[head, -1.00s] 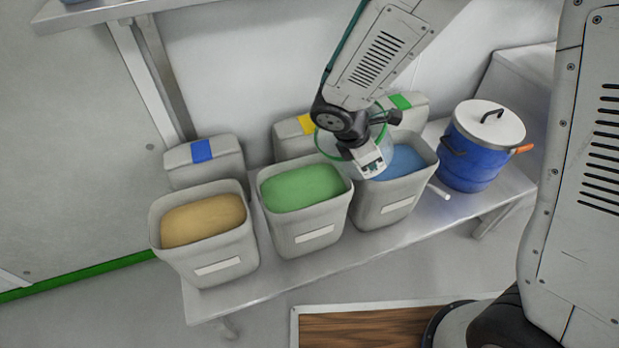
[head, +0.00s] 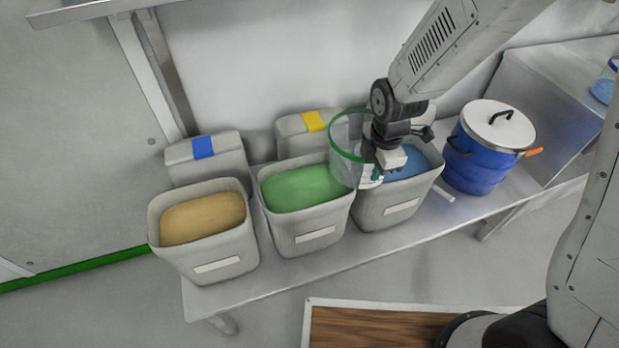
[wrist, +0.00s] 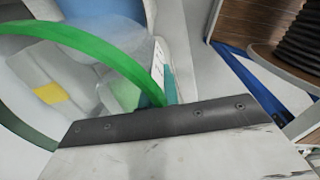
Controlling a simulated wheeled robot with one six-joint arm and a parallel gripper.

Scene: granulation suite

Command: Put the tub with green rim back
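The clear tub with a green rim (head: 346,158) hangs in the air above the gap between the green-filled and blue-filled bins in the head view. In the wrist view its green rim (wrist: 95,52) arcs across the left side, and bins show through its clear wall. My gripper (head: 378,170) is at the tub's right side, with its fingers at the tub wall by a white label. In the wrist view a teal fingertip (wrist: 170,85) lies against the wall just below the rim. The tub appears empty and slightly tilted.
Bins of tan (head: 203,219), green (head: 300,188) and blue (head: 408,163) material stand on a metal bench (head: 290,272). A blue lidded pot (head: 478,170) stands right of them. Another clear tub with blue (head: 604,88) is at the far right edge.

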